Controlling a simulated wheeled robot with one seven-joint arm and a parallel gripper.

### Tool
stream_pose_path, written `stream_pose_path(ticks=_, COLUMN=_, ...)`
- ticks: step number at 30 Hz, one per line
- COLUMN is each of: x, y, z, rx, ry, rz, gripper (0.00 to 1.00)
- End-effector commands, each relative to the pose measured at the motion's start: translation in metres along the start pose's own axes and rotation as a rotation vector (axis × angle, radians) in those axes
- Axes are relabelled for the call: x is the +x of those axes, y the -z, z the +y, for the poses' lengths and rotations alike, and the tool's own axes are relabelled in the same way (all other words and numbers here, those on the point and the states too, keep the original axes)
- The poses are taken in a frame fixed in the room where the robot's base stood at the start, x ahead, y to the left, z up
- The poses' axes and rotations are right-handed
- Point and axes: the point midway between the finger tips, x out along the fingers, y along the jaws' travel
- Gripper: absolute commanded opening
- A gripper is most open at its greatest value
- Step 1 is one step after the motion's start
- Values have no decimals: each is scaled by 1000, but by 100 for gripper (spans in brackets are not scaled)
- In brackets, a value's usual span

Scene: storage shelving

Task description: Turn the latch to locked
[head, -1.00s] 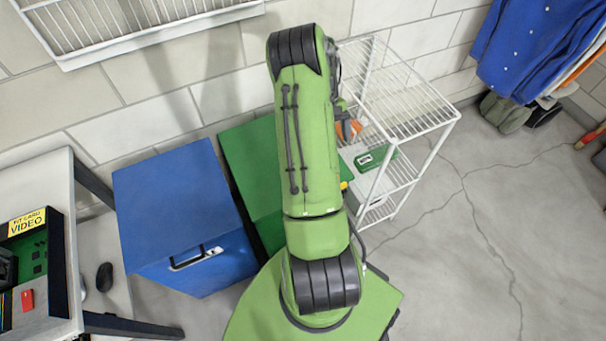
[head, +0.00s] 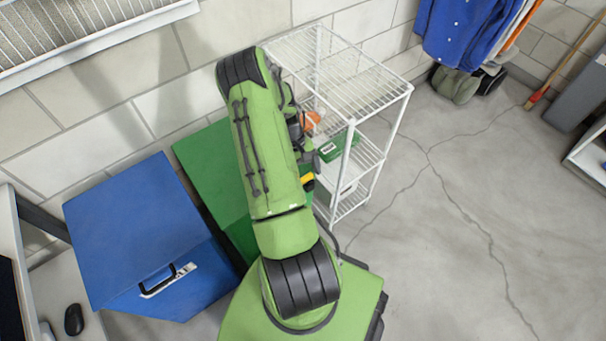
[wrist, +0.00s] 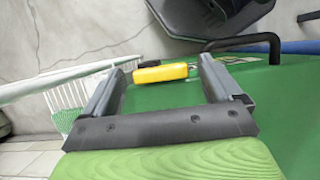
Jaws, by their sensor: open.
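A yellow piece (wrist: 160,73), which looks like the latch's handle, lies at the green box in the wrist view. It shows as a small yellow patch beside my arm in the head view (head: 307,182). Whether it stands at locked or unlocked cannot be told. The green box (head: 208,160) stands between the blue box and the wire shelf; its green face (wrist: 285,110) fills much of the wrist view. My gripper (wrist: 162,66) is open, with its fingers on either side of the yellow piece in the picture. Contact cannot be told. In the head view my arm hides the gripper.
A blue box (head: 140,230) stands left of the green box. A white wire shelf (head: 345,80) with a green container (head: 336,147) stands close on the right. A black bar handle (wrist: 245,41) is near the yellow piece. The floor (head: 460,240) at right is clear.

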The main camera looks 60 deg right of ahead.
Motion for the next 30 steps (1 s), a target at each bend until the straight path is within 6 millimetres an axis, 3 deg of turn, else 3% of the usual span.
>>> stream_pose_path(ticks=2, x=-1, y=0, z=0, rx=0, ry=0, rz=0, gripper=92)
stream_pose_path(ticks=13, x=-1, y=0, z=0, rx=0, ry=0, rz=0, gripper=36)
stream_pose_path(ticks=23, x=-1, y=1, z=0, rx=44, ry=19, rz=0, gripper=35)
stream_pose_path(ticks=30, x=-2, y=4, z=2, rx=182, ry=76, rz=2, gripper=35)
